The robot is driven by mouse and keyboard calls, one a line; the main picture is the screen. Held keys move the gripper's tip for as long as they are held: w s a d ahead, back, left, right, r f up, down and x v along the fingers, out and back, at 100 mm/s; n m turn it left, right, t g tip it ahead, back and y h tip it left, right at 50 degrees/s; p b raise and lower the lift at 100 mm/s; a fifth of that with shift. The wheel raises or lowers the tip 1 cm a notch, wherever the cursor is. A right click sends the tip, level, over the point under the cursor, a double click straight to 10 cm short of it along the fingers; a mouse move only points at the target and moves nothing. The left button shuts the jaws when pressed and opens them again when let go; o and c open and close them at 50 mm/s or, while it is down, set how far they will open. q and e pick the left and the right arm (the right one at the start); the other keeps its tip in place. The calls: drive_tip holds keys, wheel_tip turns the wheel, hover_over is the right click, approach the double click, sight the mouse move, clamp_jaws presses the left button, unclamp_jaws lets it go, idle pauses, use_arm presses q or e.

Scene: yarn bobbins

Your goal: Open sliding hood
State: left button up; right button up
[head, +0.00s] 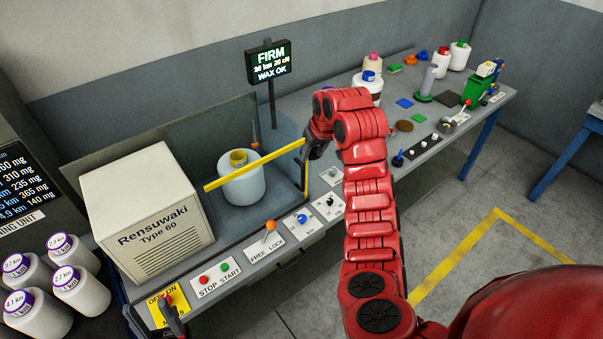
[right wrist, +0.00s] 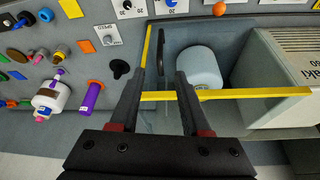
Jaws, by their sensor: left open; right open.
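A white bobbin (head: 241,188) with a yellow top stands behind the bars. My right gripper (head: 311,147) is at the hood's right corner. My left gripper is not in view.
The white box marked Rensuwaki (head: 150,220) stands left of the hood. A free lock lever (head: 270,228) and stop and start buttons (head: 215,280) line the front edge. Bobbins, a green device (head: 478,88) and small parts fill the bench to the right. A display (head: 268,62) stands behind.

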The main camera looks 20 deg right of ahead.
drive_tip(key=f, duration=0.1)
drive_tip(key=b, duration=0.8)
hover_over(304, 173)
drive_tip(key=s, duration=0.3)
wheel_tip(304, 173, down, 7)
drive_tip(key=shift+w+f+p, duration=0.3)
drive_tip(key=shift+w+p, duration=0.2)
drive_tip(key=shift+p, duration=0.2)
drive_tip(key=p+x, duration=0.2)
drive_tip(key=x, duration=0.3)
drive_tip(key=shift+w+f, duration=0.15)
drive_tip(key=shift+f, duration=0.05)
drive_tip(key=shift+x, duration=0.75)
clamp_jaws()
